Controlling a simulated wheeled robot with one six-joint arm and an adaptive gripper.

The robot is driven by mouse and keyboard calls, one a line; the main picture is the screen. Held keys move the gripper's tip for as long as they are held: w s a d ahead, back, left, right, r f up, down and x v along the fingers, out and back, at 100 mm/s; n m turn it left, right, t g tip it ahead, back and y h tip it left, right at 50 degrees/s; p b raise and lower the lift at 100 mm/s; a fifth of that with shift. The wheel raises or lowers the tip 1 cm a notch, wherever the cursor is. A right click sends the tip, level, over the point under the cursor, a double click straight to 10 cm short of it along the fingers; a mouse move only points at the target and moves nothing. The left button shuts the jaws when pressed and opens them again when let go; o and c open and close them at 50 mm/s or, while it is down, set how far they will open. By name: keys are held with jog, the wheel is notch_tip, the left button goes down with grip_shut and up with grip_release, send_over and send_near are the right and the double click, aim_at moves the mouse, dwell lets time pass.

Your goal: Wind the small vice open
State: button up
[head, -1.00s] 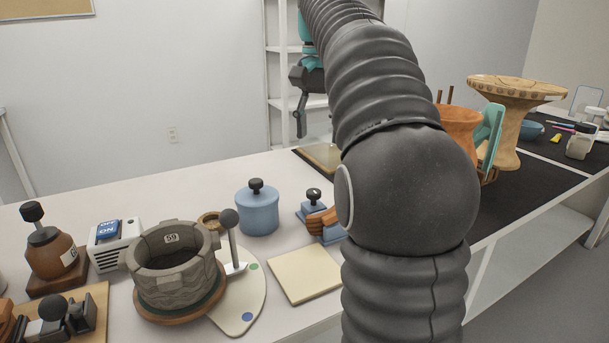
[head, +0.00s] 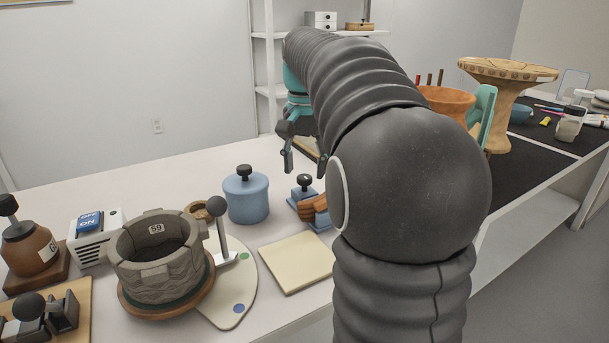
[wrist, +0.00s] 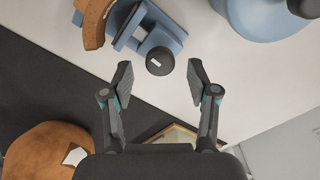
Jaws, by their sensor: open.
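The small vice (head: 300,196) is blue with a black round knob (head: 304,181) on top. It stands on the white table, partly hidden behind my arm. A brown curved piece (head: 314,209) sits at its side. In the wrist view the vice (wrist: 158,38) shows near the top, with its knob (wrist: 160,61) and the brown piece (wrist: 93,22). My gripper (wrist: 160,74) is open and empty. The knob appears between and slightly beyond its fingertips. In the head view my gripper (head: 304,165) hangs above the vice, apart from the knob.
A blue lidded jar (head: 246,198) stands close left of the vice. A cream square pad (head: 295,262) lies in front. A grey stone-like pot (head: 155,260) and a lever on a pale board (head: 240,285) are further left. A black mat (head: 535,150) and orange bowl (head: 447,103) lie right.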

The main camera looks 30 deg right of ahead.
jog(key=shift+f, duration=0.9)
grip_shut()
jog(key=shift+r+n+p, duration=0.15)
jog(key=shift+n+p, duration=0.15)
jog(key=shift+p, duration=0.1)
grip_release()
